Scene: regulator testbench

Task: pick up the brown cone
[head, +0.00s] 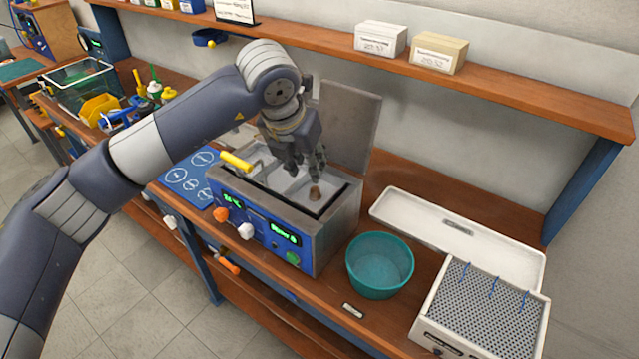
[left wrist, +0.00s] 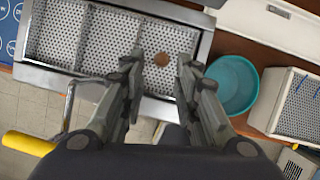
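My left gripper (head: 308,175) is above the tank, close to the cone. I cannot tell the exact height of the fingertips above the cone. My right gripper is not in view.
The tank's raised lid (head: 347,120) stands behind the gripper. A yellow handle (head: 236,161) sticks out at the tank's left. A teal bowl (head: 380,265) and a white perforated box (head: 480,310) stand to the right. A wooden shelf (head: 500,85) runs above.

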